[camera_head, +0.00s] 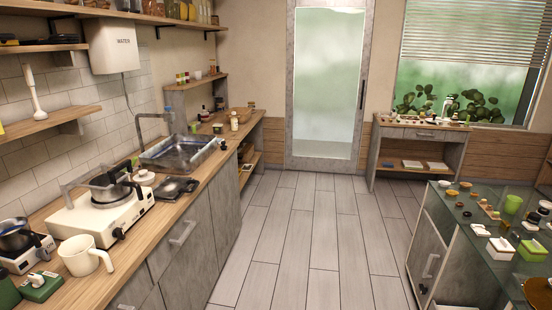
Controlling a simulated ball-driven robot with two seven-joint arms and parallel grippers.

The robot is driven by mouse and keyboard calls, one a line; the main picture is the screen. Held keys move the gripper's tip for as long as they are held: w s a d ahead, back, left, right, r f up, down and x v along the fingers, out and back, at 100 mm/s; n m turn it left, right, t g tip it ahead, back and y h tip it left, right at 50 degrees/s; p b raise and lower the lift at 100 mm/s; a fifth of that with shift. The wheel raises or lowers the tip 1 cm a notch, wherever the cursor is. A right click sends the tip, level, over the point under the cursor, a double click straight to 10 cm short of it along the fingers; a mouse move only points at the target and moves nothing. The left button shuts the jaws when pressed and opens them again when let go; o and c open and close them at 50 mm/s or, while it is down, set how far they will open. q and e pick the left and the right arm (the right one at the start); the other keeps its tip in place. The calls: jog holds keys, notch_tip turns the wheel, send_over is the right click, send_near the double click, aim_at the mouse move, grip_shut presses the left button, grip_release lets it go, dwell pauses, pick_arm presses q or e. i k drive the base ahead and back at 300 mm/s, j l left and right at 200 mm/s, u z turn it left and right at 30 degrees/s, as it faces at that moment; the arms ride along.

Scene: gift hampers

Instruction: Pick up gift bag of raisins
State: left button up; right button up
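I cannot make out a gift bag of raisins anywhere in the camera_head view. Many small items stand on the glass-topped counter (465,262) at the right, on the far table (391,127) under the window, and on the left worktop (205,190), but they are too small to tell apart. Neither of my grippers shows in this view.
A wide strip of plank floor (305,235) is free, running to a glass door (326,85). The glass-topped counter edges the right side.

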aim_at(218, 128)
jog(key=i+z, duration=0.1)
jog(key=i, duration=4.85)
